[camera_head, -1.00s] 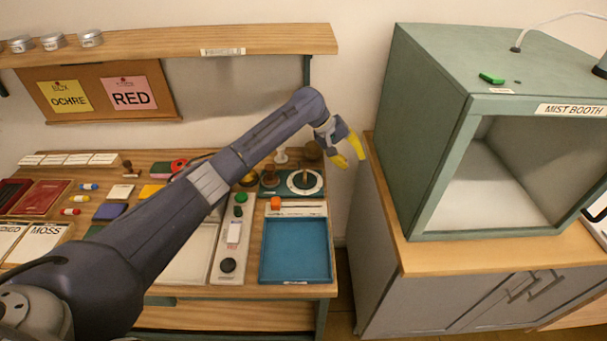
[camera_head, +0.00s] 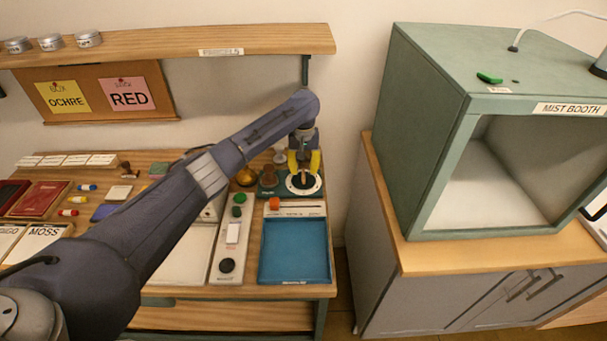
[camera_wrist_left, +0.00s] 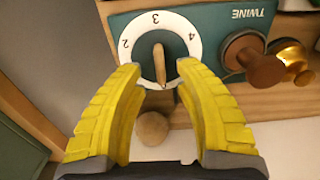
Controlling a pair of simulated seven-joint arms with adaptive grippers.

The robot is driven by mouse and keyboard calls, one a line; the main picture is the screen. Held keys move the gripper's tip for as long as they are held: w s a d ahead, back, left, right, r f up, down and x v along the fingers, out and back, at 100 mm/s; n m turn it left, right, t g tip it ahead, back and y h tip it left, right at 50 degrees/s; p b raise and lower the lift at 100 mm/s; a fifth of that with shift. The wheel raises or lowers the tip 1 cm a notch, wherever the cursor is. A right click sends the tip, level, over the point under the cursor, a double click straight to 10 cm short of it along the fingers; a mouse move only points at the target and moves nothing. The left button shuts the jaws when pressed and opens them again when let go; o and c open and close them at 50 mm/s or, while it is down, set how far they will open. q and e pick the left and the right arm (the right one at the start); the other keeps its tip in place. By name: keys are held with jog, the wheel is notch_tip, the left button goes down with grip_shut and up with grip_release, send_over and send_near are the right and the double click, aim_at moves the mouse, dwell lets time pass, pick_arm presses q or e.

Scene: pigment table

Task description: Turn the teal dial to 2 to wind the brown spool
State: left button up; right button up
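The teal dial unit (camera_head: 270,190) stands at the back right of the table. In the left wrist view its teal face (camera_wrist_left: 220,20) reads TWINE, and a white ring (camera_wrist_left: 187,28) carries the numbers 2, 3 and 4. A wooden pointer knob (camera_wrist_left: 159,65) stands at the ring's centre. My left gripper (camera_head: 304,168) is open over the dial; its yellow fingers (camera_wrist_left: 158,78) sit either side of the knob, apart from it. A brown spool-like piece (camera_wrist_left: 258,65) stands beside the ring. My right gripper is not in view.
A blue tray (camera_head: 295,250) and a strip with green and black buttons (camera_head: 232,240) lie in front of the dial. A round wooden knob (camera_wrist_left: 152,128) is close to the fingers. The mist booth (camera_head: 500,150) stands to the right.

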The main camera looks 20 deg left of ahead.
aim_at(303, 174)
pick_arm(q)
jog(key=shift+f, duration=1.5)
grip_shut()
